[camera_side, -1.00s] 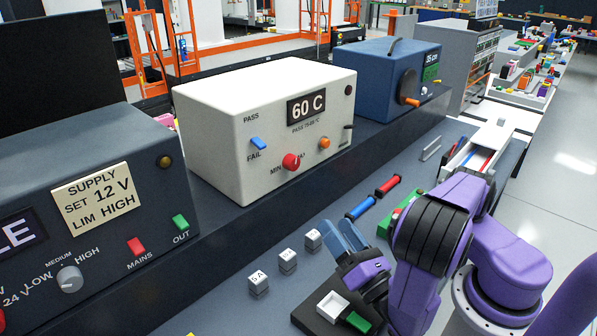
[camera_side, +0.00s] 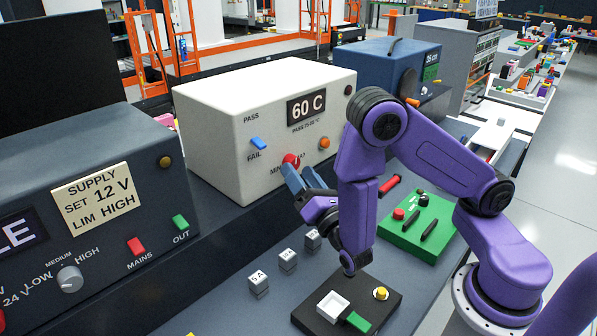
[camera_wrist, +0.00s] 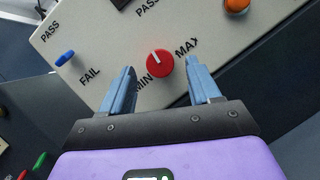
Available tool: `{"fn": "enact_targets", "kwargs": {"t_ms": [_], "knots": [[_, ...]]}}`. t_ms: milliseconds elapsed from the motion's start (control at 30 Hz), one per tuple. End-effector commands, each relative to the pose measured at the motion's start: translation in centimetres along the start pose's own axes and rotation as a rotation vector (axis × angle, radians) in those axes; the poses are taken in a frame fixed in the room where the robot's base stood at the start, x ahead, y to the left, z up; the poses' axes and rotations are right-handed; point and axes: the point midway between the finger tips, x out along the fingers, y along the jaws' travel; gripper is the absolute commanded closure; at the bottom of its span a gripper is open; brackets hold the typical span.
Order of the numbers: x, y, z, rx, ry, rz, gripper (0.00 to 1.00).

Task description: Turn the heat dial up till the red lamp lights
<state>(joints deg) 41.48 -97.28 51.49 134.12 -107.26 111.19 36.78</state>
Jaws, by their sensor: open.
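The red heat dial (camera_side: 291,160) is on the front of the white box (camera_side: 225,135), between MIN and MAX. In the wrist view the dial (camera_wrist: 160,64) has a white pointer line tilted up and slightly left. The display (camera_side: 306,108) reads 60 C. A small dark round spot (camera_side: 348,90) at the panel's top right looks unlit; I see no lit red lamp. My gripper (camera_side: 300,178) is open in front of the dial. In the wrist view its blue fingers (camera_wrist: 160,85) stand either side of the dial, apart from it.
A blue PASS/FAIL lever (camera_side: 258,143) and an orange knob (camera_side: 324,143) sit on the same panel. The grey supply box (camera_side: 90,220) stands left.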

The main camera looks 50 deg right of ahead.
Motion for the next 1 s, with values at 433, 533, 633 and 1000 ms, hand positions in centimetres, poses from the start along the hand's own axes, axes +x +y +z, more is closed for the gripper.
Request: {"fn": "enact_targets", "kwargs": {"t_ms": [433,533,633,1000], "knots": [[1.44,0.0,0.05,0.0,-0.001,0.001,0.38],[1.43,0.0,0.05,0.0,-0.001,0.001,0.51],[1.42,0.0,0.05,0.0,-0.001,0.001,0.84],[1.41,0.28,0.08,0.115,0.007,-0.048,0.94]]}}
